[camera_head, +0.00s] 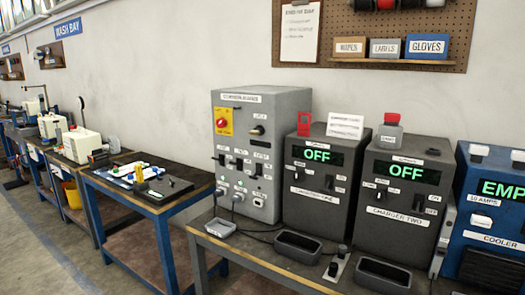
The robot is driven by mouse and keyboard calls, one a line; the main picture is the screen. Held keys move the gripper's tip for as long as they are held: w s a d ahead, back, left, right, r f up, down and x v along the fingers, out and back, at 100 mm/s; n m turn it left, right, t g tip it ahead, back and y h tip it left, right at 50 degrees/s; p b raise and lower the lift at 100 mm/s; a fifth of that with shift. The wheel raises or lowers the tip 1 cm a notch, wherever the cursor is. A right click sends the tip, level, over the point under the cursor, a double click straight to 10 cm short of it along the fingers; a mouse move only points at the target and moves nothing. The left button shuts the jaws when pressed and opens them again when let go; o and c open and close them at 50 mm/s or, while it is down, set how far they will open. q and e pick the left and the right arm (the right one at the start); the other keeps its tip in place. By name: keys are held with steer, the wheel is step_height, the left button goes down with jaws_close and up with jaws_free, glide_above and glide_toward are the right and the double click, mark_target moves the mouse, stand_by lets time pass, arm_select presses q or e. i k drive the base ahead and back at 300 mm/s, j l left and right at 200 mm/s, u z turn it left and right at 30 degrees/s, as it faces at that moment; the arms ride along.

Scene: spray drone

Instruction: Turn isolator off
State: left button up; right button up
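A grey control cabinet (261,105) stands at the back of the bench, left of the two charger units. At its upper left is a red rotary knob on a yellow plate (223,122), which looks like the isolator. Its exact turn position is too small to tell. A black knob (257,130) is to its right, with a row of several small black switches (237,162) below. Sockets with plugged cables are along the cabinet's lower part. Neither of my grippers shows in this view.
Two dark charger units (404,200) read OFF, with grey trays (299,246) before them. A blue cooler (492,216) stands at the right. A lower blue-framed table (150,205) with tools is left. Open floor (40,245) lies at front left.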

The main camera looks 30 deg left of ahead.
mark_target(221, 123)
steer(key=u, duration=1.35)
steer(key=i+j+z, duration=0.15)
steer(key=i+j, duration=0.3)
